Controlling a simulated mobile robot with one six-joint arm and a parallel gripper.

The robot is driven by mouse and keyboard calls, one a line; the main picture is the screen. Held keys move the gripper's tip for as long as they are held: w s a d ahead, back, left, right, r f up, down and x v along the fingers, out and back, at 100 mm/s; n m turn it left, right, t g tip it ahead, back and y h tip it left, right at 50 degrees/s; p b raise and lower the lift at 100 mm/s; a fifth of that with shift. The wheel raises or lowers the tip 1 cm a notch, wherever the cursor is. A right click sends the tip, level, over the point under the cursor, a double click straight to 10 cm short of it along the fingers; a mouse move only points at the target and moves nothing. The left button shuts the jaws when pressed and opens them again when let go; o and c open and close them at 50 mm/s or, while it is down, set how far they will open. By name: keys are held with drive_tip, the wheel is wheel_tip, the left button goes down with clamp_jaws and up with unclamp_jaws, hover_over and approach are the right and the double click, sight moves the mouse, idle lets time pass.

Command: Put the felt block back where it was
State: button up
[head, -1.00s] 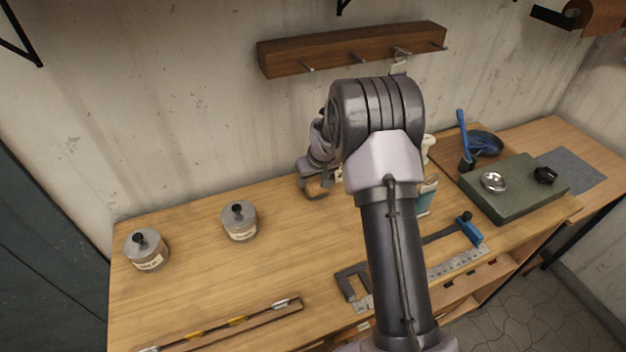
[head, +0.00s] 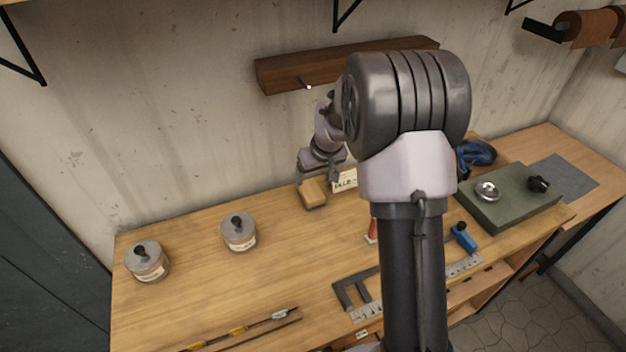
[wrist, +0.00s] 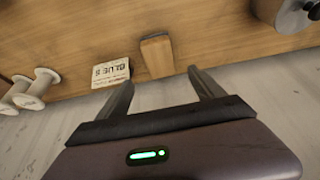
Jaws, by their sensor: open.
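The felt block (head: 312,193), tan with a dark grey edge, rests on the wooden bench near the wall. In the wrist view the block (wrist: 156,55) is just beyond my fingertips, roughly in line with the gap between them. My gripper (head: 333,178) is above and beside it in the head view. In the wrist view my gripper (wrist: 160,77) is open and empty, apart from the block.
Two lidded jars (head: 239,232) (head: 148,261) stand to the left on the bench. White spools (wrist: 35,88) are beyond the card. A wooden peg rail (head: 290,72) hangs on the wall above. A green slab (head: 508,198) lies at right. Bench between jars and block is clear.

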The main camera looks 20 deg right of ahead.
drive_tip(key=s+a+r+m, duration=0.1)
drive_tip(key=s+a+r, duration=0.3)
drive_tip(key=s+r, duration=0.25)
drive_tip(key=s+a+r+m, duration=0.1)
drive_tip(key=s+a+r, duration=0.4)
drive_tip(key=r, duration=0.3)
drive_tip(key=s+a+r+m+y, duration=0.1)
drive_tip(key=s+a, duration=0.2)
drive_tip(key=s, duration=0.7)
drive_tip(key=s+a+r+m+t+y, duration=0.1)
drive_tip(key=s+a, duration=0.3)
drive_tip(key=s, duration=0.7)
drive_tip(key=shift+s+a+r, duration=0.15)
drive_tip(key=shift+a+r, duration=0.15)
drive_tip(key=shift+r, duration=0.3)
